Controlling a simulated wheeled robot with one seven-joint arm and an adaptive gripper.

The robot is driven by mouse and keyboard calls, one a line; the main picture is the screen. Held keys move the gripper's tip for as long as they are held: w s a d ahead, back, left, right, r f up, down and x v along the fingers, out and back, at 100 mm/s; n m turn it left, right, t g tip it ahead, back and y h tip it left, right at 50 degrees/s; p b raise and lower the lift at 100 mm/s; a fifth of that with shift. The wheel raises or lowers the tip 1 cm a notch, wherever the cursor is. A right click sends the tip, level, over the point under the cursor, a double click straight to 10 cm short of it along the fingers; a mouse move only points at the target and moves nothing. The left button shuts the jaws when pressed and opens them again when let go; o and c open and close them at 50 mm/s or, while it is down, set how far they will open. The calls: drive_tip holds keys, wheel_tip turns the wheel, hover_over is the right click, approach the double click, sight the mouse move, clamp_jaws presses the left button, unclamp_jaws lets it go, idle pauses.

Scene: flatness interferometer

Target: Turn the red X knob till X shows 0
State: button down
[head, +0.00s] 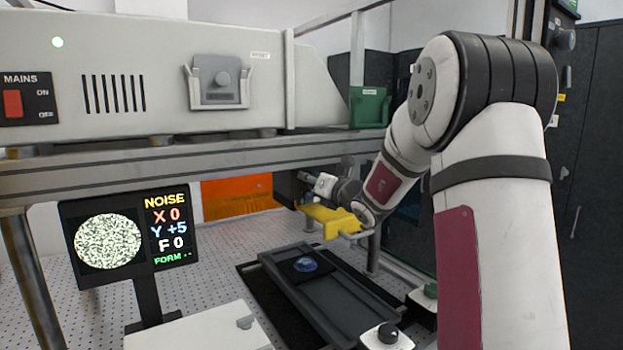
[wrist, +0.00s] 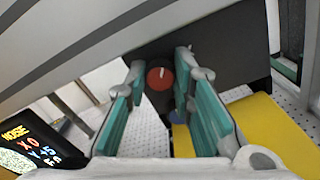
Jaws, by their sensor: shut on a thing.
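The red X knob (wrist: 160,79) shows in the wrist view between my fingertips, on a dark panel, with a white mark near its top. My gripper (wrist: 160,72) is shut on it, one teal-padded finger on each side. In the head view my gripper (head: 322,184) is small and far off under the shelf, and the red knob cannot be made out there. The monitor (head: 132,234) reads NOISE, X 0, Y +5, F 0 and FORM with dashes. Its round picture is speckled noise. The monitor also shows in the wrist view (wrist: 30,150).
A blue round part (wrist: 178,117) sits below the red knob. A yellow part (head: 330,218) is close under my gripper. A dark tray (head: 335,300) holds a blue disc (head: 305,264). A black knob (head: 388,333) stands at the front. The grey housing (head: 140,70) is above.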

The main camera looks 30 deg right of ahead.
drive_tip(key=shift+m, duration=0.4)
drive_tip(key=c, duration=1.4)
unclamp_jaws()
drive_tip(key=shift+o, duration=0.2)
drive_tip(key=shift+s, duration=0.15)
drive_tip(key=s, duration=1.1)
drive_tip(key=shift+s, duration=0.4)
